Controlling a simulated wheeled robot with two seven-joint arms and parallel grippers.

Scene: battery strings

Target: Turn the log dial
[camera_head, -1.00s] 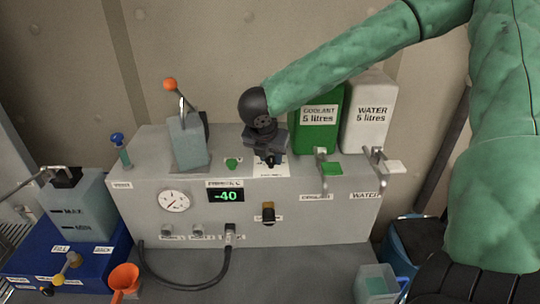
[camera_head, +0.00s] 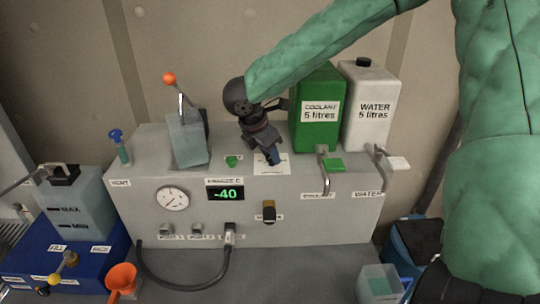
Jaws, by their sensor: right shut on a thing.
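The log dial (camera_head: 274,159) is a small dark bluish knob on a white printed card (camera_head: 280,170) on top of the grey console. It is mostly covered by my right gripper (camera_head: 268,150), which comes down over it, tilted, and is shut on it. The card's print is too small to read. My left gripper is not in view.
A display (camera_head: 226,194) reads -40. Green coolant (camera_head: 316,130) and white water (camera_head: 370,130) containers stand close behind right. An orange funnel (camera_head: 122,276) is front left.

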